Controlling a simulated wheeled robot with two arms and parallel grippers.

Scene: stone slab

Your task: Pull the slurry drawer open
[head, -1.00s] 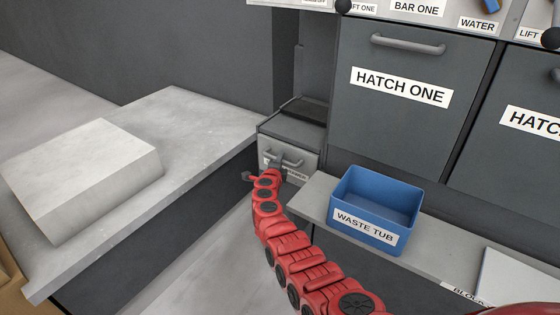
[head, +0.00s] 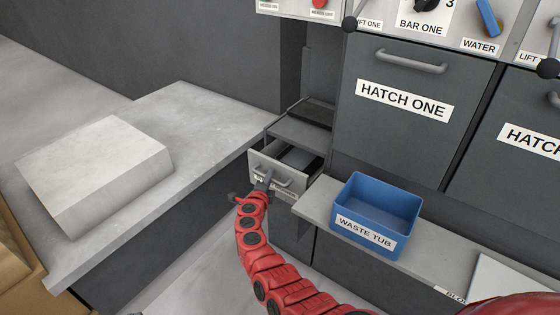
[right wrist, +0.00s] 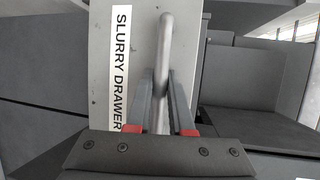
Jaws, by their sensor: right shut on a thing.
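The slurry drawer (head: 290,162) is partly out of its housing, and its dark inside shows behind the light grey front. Its label "SLURRY DRAWER" (right wrist: 120,68) reads clearly in the right wrist view and is partly covered in the head view. The drawer's bar handle (right wrist: 166,50) runs between the fingers of my right gripper (right wrist: 162,100), which is shut on it. In the head view my right gripper (head: 263,187) is at the drawer front, with the red arm reaching up from the bottom. My left gripper is not in view.
A blue waste tub (head: 372,215) stands on a grey ledge (head: 318,200) right of the drawer. A pale stone slab (head: 95,175) lies on the counter (head: 205,120) at left. Hatch one (head: 408,130) is closed above the tub.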

